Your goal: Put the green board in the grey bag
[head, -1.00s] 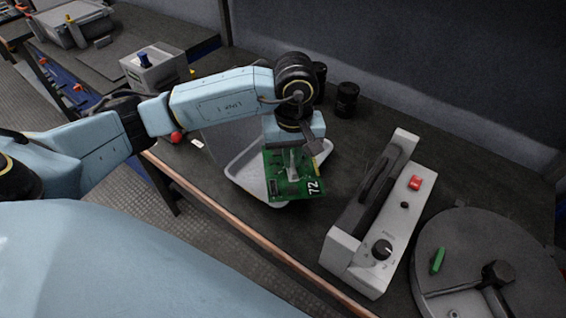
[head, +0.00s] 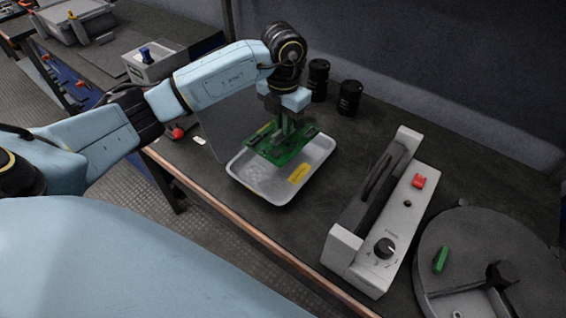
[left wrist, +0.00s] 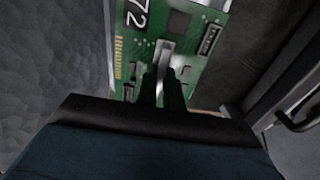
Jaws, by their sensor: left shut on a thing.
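A flat dark-grey upright sheet (head: 224,128), seemingly the grey bag, stands left of the board, partly hidden by my arm and the board. Its opening cannot be made out. My right gripper is not in view.
The white tray (head: 262,187) holds a yellow strip (head: 299,172). Two black cylinders (head: 349,97) stand behind it. A grey device with a red switch (head: 375,215) and a round dark unit (head: 455,285) are at right. Bench is clear between tray and device.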

